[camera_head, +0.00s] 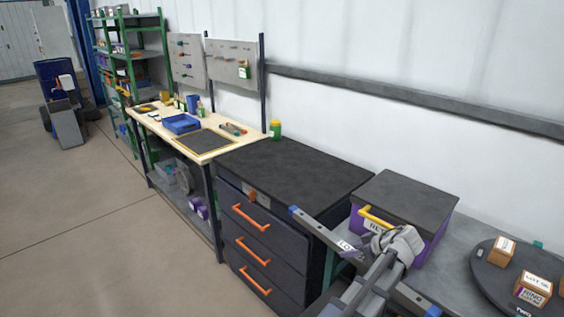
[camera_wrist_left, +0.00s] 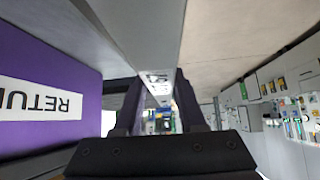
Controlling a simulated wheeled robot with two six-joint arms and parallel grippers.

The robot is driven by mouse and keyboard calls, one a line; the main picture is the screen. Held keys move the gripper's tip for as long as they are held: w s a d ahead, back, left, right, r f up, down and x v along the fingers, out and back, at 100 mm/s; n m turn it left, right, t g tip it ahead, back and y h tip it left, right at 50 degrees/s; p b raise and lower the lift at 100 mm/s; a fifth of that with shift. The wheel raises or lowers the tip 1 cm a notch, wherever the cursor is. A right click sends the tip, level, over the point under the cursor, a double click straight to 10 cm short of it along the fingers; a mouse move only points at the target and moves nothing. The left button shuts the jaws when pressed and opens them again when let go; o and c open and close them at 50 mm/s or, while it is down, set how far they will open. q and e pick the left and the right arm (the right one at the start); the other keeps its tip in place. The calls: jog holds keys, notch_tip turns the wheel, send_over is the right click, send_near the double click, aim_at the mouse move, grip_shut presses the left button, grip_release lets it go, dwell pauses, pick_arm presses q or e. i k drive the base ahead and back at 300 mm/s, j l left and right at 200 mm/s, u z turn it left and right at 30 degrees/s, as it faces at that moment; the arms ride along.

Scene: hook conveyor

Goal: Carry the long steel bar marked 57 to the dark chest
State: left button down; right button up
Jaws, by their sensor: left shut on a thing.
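The long steel bar (camera_head: 322,232) is grey with blue ends and a small white label whose marking I cannot read surely. It slants in front of the purple box, its far end beside the dark chest's right front corner. My left gripper (camera_head: 375,258) is shut on the bar near its middle. In the left wrist view the bar (camera_wrist_left: 155,35) runs between the two dark fingers of the left gripper (camera_wrist_left: 160,100). The dark chest (camera_head: 300,163) has a bare black top and several drawers with orange handles. My right gripper is not in view.
A purple box (camera_head: 430,246) with a dark lid and yellow handle stands right of the chest, on a grey surface. A round dark turntable (camera_head: 490,283) with small cartons is at the right.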

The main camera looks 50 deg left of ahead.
aim_at(281, 170)
jog(key=j, duration=0.45)
jog(key=k+j+z, duration=0.1)
jog(key=j, duration=0.35)
jog(key=k+j, duration=0.1)
jog(key=j, duration=0.4)
jog(key=k+j+z, duration=0.1)
jog(key=j, duration=0.35)
jog(key=k+j, duration=0.1)
jog(key=j, duration=0.35)
jog(key=k+j+z, duration=0.1)
jog(key=j, duration=0.35)
jog(key=k+j+z, duration=0.1)
jog(key=j, duration=0.35)
